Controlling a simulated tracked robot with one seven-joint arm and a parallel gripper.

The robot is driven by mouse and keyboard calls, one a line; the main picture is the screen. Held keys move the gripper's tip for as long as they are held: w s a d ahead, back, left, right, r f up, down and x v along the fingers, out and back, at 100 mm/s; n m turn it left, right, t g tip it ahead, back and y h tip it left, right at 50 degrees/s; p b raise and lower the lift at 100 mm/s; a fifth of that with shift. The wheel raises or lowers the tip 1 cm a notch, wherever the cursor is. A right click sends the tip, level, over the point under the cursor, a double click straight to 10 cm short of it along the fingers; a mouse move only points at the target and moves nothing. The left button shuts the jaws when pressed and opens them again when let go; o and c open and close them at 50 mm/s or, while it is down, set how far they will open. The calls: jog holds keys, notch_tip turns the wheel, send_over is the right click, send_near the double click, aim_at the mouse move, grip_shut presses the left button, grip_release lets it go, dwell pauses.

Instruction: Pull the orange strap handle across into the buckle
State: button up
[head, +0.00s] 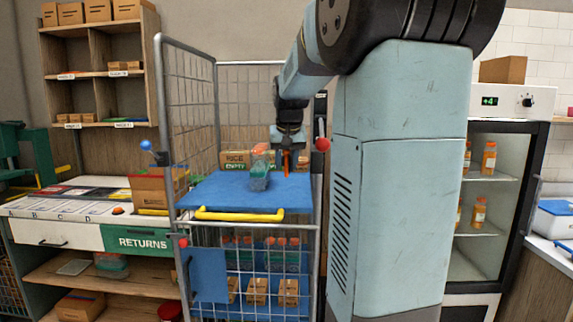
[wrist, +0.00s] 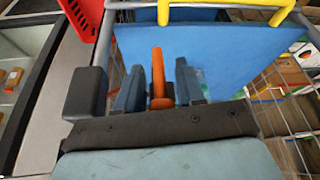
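The orange strap handle (head: 286,163) stands upright over the right part of the blue top (head: 226,196) of a wire cage trolley. My gripper (head: 287,150) is above it, pointing down. In the wrist view the orange handle (wrist: 157,72) is between the two fingers of my gripper (wrist: 160,80), with narrow gaps showing beside it. The fingers look open around it. I cannot make out the strap itself or a buckle.
A clear bottle with an orange top (head: 259,172) stands just left of my gripper. Trolley side mesh (head: 190,90) rises at left. A yellow handle (head: 240,215) runs along the front. A glass-door fridge (head: 480,240) is at right, and a returns counter (head: 60,232) at left.

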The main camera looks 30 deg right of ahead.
jog(key=shift+w+f, duration=0.15)
jog(key=shift+f, duration=0.15)
grip_shut()
jog(key=shift+d, duration=0.2)
dwell(0.4)
